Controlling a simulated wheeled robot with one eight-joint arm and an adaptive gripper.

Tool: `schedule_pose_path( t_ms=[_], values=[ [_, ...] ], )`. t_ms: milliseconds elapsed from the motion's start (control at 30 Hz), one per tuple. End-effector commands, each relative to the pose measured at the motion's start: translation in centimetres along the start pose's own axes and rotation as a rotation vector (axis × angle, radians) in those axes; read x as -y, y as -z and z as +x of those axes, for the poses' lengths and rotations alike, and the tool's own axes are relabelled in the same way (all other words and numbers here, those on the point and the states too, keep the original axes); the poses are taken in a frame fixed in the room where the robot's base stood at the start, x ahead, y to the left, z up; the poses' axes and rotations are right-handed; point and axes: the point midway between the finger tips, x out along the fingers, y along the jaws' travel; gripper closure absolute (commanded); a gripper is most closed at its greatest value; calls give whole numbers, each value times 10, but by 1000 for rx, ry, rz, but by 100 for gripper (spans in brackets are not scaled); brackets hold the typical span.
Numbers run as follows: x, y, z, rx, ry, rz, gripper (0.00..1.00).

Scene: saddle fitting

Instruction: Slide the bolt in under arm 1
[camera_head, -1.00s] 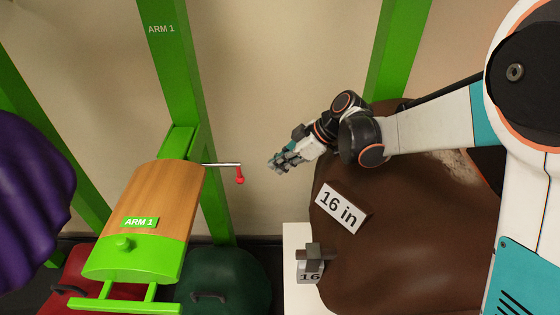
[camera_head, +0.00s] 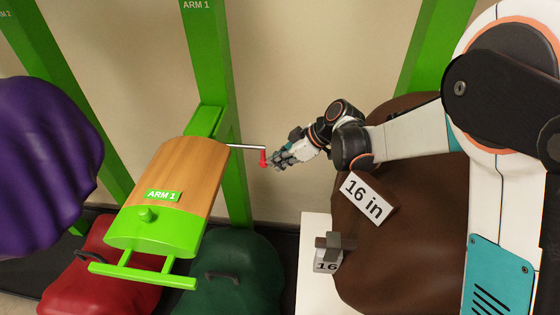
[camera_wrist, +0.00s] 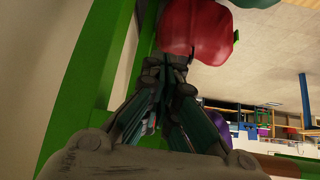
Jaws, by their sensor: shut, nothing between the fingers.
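The bolt (camera_head: 247,147) is a thin silver rod that sticks out to the right from under arm 1 (camera_head: 184,178), with a red handle (camera_head: 263,158) hanging down at its outer end. Arm 1 is a wooden-topped rest with a green front and an "ARM 1" label, fixed to a green post. My gripper (camera_head: 271,162) is shut and empty, its tips just right of the red handle. I cannot tell whether they touch it. In the wrist view the shut fingers (camera_wrist: 174,65) show, but I cannot make out the bolt.
A purple saddle (camera_head: 45,165) hangs at left. Red (camera_head: 100,265) and green (camera_head: 235,270) saddles lie below arm 1. A brown saddle (camera_head: 400,235) with a "16 in" card (camera_head: 368,196) is below my arm, by a white stand (camera_head: 312,265). Bare wall lies behind the gripper.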

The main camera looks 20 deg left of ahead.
Motion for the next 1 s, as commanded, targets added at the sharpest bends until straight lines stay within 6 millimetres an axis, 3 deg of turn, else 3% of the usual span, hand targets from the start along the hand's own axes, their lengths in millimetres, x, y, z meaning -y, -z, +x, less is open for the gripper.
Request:
schedule_pose_path(
  t_ms=[167,533,1000],
  values=[
    [3,11,10,0,3,-2,100],
    [16,73,64,0,2,-2,100],
    [17,81,68,-3,1,0,100]
  ],
)
